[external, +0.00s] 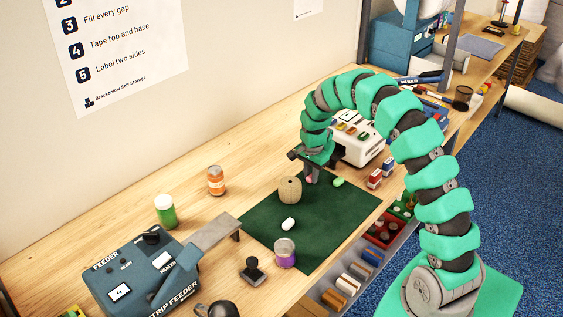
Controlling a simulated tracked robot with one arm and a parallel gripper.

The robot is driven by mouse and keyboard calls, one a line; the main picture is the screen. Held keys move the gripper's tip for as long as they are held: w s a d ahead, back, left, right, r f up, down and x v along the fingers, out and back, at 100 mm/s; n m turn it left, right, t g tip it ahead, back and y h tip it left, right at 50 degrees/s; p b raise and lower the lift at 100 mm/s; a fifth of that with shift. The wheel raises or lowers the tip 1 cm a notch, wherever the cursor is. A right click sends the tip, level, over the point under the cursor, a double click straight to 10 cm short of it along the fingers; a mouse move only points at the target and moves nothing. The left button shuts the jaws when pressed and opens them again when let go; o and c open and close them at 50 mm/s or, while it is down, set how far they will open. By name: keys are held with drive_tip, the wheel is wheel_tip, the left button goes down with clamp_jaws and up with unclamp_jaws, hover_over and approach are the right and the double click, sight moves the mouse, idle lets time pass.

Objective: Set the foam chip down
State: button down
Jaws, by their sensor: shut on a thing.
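My gripper (312,178) points down over the dark green mat (330,218), near its far edge. It is shut on a small pink foam chip (308,180), mostly hidden by the fingers. I cannot tell whether the chip touches the mat. A green foam chip (338,182) lies on the mat just right of my gripper. A white foam chip (288,224) lies nearer the front of the mat.
A round tan ball of twine (290,190) stands close left of my gripper. A purple-labelled jar (285,252) is at the mat's front left. The mat's right middle is clear.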

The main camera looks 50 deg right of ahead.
drive_tip(key=c, duration=1.3)
unclamp_jaws()
drive_tip(key=shift+f, duration=0.1)
wheel_tip(320, 180, up, 12)
drive_tip(key=shift+r+b, duration=0.1)
drive_tip(key=shift+b, duration=0.75)
